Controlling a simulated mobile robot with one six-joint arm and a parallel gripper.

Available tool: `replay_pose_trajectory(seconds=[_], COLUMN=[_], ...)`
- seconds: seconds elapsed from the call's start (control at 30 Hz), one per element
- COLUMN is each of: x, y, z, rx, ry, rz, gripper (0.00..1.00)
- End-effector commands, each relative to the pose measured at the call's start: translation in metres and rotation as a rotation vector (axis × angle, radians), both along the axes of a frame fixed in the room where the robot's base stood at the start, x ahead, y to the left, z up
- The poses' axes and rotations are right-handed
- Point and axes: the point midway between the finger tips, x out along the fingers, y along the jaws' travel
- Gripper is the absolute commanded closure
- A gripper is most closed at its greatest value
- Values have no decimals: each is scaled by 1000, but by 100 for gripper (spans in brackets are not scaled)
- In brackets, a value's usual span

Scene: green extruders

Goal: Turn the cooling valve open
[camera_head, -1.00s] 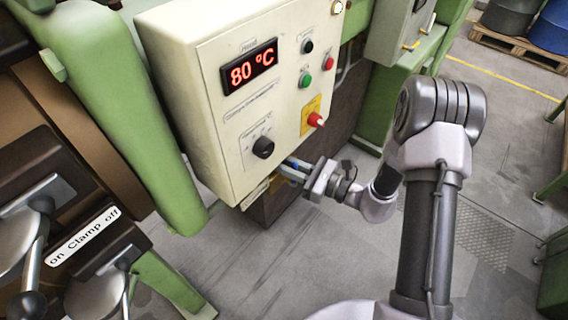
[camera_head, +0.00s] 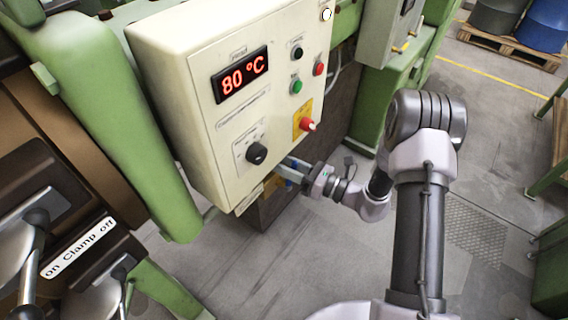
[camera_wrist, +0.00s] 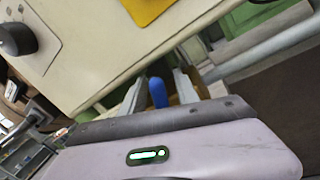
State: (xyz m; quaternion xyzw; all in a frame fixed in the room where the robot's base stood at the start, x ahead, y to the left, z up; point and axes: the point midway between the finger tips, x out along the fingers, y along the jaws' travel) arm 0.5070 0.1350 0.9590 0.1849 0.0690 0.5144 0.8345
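A blue handle (camera_wrist: 158,92), which looks like the cooling valve's lever, shows below the control box in the wrist view. It stands between the two fingers of my gripper (camera_wrist: 160,84), with a gap visible on each side. The gripper is open around it. In the head view my gripper (camera_head: 287,167) is at the lower right edge of the box, and a bit of blue (camera_head: 290,182) shows just under its near finger. The valve body is mostly hidden by the fingers and the box.
The cream control box (camera_head: 185,100) reads 80 °C and carries a black knob (camera_head: 257,153), a red switch (camera_head: 307,124) and several buttons close above my gripper. A green machine post (camera_head: 110,130) stands left. The grey floor below is clear.

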Motion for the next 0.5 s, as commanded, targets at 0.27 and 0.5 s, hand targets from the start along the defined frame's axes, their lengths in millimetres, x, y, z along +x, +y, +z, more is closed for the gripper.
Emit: replay_pose_trajectory(seconds=[0.27, 0.5], x=[-3, -28], y=[-8, -55], z=[0, -3], rx=[-1, 2], ry=[0, 2], rz=[-2, -7], gripper=[63, 63])
